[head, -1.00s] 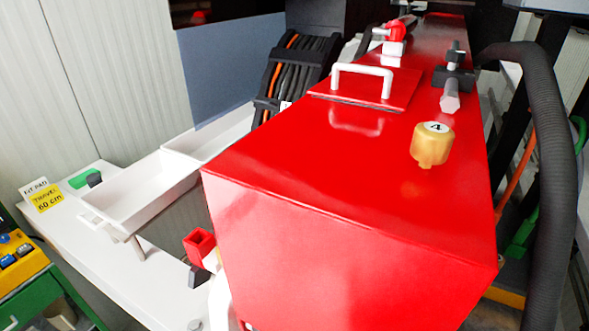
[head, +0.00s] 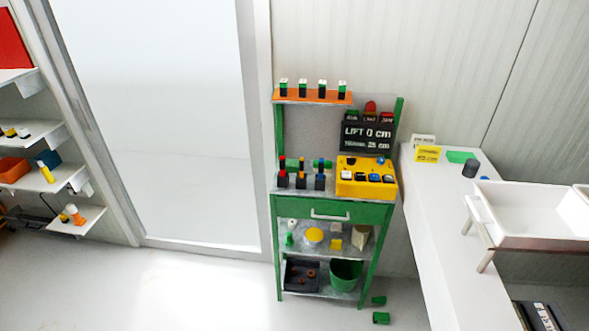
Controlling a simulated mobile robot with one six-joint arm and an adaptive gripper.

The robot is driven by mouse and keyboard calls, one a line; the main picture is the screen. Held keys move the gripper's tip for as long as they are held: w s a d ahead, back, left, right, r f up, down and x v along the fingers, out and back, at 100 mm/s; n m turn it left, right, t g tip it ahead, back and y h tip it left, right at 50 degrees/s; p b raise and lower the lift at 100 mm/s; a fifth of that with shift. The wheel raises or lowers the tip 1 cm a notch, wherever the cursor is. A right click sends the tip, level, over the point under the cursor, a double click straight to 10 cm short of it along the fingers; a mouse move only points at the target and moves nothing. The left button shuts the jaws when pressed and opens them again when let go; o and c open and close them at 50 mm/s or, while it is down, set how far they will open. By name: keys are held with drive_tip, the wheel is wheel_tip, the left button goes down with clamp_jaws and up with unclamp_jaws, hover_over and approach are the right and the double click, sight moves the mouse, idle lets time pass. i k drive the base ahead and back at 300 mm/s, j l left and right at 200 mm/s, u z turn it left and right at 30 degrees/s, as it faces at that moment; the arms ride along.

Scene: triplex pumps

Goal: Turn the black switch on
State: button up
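A yellow control box (head: 350,188) sits on the right of the top of a green cart (head: 330,211). It carries several small knobs or switches in dark, white and blue; they are too small to tell which is the black switch or how it is set. A black panel (head: 366,136) reading "LIFT 0 cm" stands behind the box, with green, red and dark buttons along its top. My gripper is not in view.
A white bench (head: 432,232) stands right of the cart, with a dark cylinder (head: 469,169), a green pad (head: 462,157) and a white tray (head: 530,238). Green pieces (head: 381,318) lie on the floor by the cart. Wall shelves (head: 50,180) are at left. Floor (head: 190,290) before the cart is clear.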

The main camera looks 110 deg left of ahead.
sight(350, 161)
drive_tip(key=u, duration=3.15)
drive_tip(key=i+z, duration=0.2)
drive_tip(key=i, duration=0.3)
drive_tip(key=i+j+z, duration=0.15)
drive_tip(key=i, duration=0.35)
drive_tip(key=i+j+z, duration=0.2)
drive_tip(key=i, duration=0.25)
drive_tip(key=i+j+z, duration=0.2)
drive_tip(key=i, duration=0.3)
